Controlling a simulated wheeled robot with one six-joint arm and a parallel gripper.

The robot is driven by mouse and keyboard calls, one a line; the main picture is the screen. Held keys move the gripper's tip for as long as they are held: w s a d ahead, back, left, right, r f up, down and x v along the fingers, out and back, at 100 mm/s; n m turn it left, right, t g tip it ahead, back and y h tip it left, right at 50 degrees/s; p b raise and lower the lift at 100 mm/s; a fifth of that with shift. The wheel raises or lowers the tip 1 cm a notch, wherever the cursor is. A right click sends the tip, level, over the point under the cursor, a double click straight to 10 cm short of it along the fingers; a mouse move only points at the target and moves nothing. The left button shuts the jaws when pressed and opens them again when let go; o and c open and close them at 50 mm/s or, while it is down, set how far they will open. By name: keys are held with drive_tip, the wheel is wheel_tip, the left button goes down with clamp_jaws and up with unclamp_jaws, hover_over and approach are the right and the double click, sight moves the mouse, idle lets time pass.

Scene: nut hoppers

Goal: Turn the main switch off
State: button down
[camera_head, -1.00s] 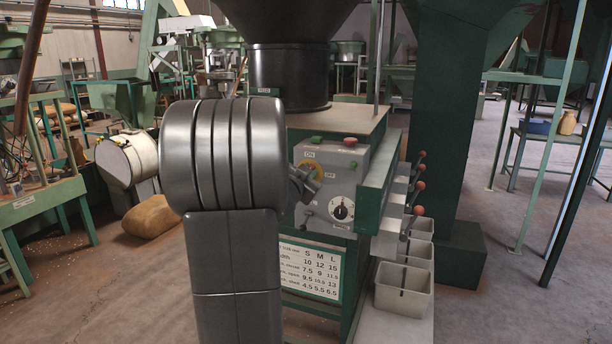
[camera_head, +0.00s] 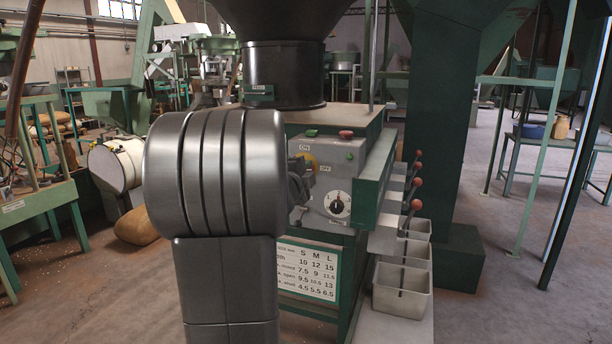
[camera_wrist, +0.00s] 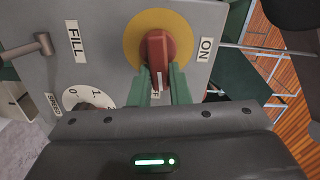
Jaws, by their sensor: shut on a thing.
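The main switch has a red handle (camera_wrist: 157,50) on a round yellow plate (camera_wrist: 133,45) on the grey control panel (camera_wrist: 100,20). My gripper (camera_wrist: 161,84) is shut on the red handle, with one green finger on each side. The handle's white mark points towards the gripper, at a label partly hidden between the fingers. The ON label (camera_wrist: 206,49) lies to the right of the plate. In the head view the yellow plate (camera_head: 313,160) shows only in part behind my gripper (camera_head: 303,185), and the OFF label (camera_head: 325,168) is beside it.
A dial (camera_head: 338,205) sits below the switch, and a green button (camera_head: 311,133) and a red button (camera_head: 346,134) are on top of the panel. Levers with red knobs (camera_head: 417,204) and open bins (camera_head: 403,290) stand to the right.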

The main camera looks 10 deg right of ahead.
drive_tip(key=shift+f+m+b, duration=0.2)
drive_tip(key=shift+m+b, duration=0.15)
drive_tip(key=shift+m, duration=0.55)
drive_tip(key=c, duration=1.4)
unclamp_jaws()
drive_tip(key=shift+o, duration=0.2)
drive_tip(key=v, duration=1.3)
drive_tip(key=shift+s+a+p, duration=0.25)
drive_tip(key=shift+s+p, duration=0.05)
drive_tip(key=shift+s, duration=0.05)
